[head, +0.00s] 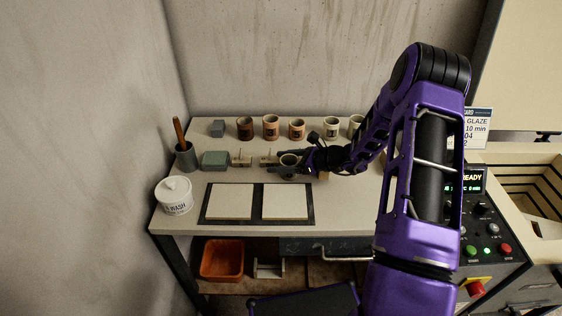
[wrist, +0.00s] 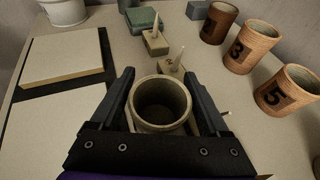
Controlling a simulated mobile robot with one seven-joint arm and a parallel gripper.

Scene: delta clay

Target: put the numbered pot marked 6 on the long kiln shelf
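A grey-beige pot (head: 289,160) is between the fingers of my gripper (head: 285,168) over the worktable, right of the small wooden blocks. In the wrist view, its open, empty mouth (wrist: 162,100) sits between the two dark fingers (wrist: 162,88), which lie against both sides. Its number is hidden, and I cannot tell whether its base touches the table. Two square cream slabs (head: 230,201) (head: 287,202) lie side by side in a dark frame at the table's front. I see no shelf clearly recognisable as the long one.
Several numbered pots stand in the back row, including 3 (wrist: 250,45) and 5 (wrist: 286,90). A green block (head: 215,160), wooden blocks (head: 242,159), tool cup (head: 186,155) and white tub (head: 174,195) are at left. The open kiln (head: 530,175) and its control panel (head: 482,215) are at right.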

